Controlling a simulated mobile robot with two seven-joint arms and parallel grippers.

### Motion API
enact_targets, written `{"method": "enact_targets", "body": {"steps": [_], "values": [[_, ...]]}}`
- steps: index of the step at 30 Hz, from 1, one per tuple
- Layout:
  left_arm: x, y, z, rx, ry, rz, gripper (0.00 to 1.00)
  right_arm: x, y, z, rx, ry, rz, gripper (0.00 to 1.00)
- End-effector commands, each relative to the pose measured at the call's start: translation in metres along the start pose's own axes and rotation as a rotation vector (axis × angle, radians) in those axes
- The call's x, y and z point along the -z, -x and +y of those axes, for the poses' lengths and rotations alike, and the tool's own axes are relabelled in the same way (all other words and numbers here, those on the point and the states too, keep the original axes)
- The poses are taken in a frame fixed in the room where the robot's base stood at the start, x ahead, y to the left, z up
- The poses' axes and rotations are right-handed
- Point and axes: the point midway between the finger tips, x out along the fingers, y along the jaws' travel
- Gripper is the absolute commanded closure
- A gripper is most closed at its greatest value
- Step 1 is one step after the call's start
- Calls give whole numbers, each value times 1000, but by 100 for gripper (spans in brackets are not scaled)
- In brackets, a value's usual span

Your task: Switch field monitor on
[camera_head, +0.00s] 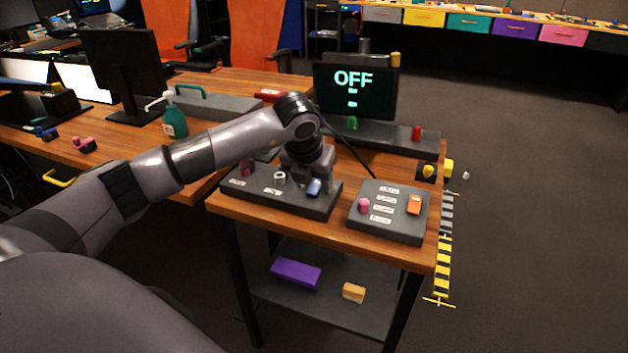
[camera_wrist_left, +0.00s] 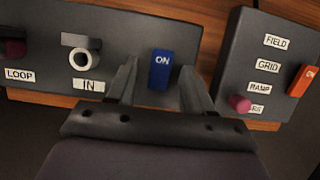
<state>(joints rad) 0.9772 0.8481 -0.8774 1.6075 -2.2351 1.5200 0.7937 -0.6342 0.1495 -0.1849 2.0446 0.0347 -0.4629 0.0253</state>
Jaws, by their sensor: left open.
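The monitor (camera_head: 378,105) at the back of the wooden stand reads OFF. In front, a dark panel (camera_head: 328,205) carries a blue switch (camera_head: 314,187) at its right end. In the left wrist view the blue switch (camera_wrist_left: 160,70) bears the word ON, and the panel (camera_wrist_left: 120,40) also has LOOP and IN labels. My left gripper (camera_head: 308,178) is over this panel. In the wrist view my open left gripper (camera_wrist_left: 158,88) has one finger on each side of the blue switch; whether they touch it I cannot tell. My right gripper is not in view.
Right of it, a second panel (camera_head: 393,228) has a pink knob (camera_head: 364,205), an orange switch (camera_head: 414,205) and labels including FIELD, GRID and RAMP. A ledge with green (camera_head: 352,123) and red (camera_head: 416,132) controls lies below the monitor. Open floor lies to the right.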

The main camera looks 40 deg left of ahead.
Motion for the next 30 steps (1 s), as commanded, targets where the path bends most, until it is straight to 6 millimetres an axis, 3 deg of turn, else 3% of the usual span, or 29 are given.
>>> {"method": "enact_targets", "body": {"steps": [1, 5, 6, 13, 24, 30], "values": [[0, 0, 0, 0, 0, 0, 55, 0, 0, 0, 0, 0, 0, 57], [0, 0, 0, 1, -1, 0, 98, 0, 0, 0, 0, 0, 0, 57], [0, 0, 0, 1, -1, 0, 100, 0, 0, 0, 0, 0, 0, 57], [-2, 2, -1, 0, 0, 29, 100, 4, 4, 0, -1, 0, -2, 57], [-9, 2, -1, 0, 0, 227, 100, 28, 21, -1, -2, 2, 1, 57], [-9, 0, -1, 1, -1, 285, 100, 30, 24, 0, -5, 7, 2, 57]]}}
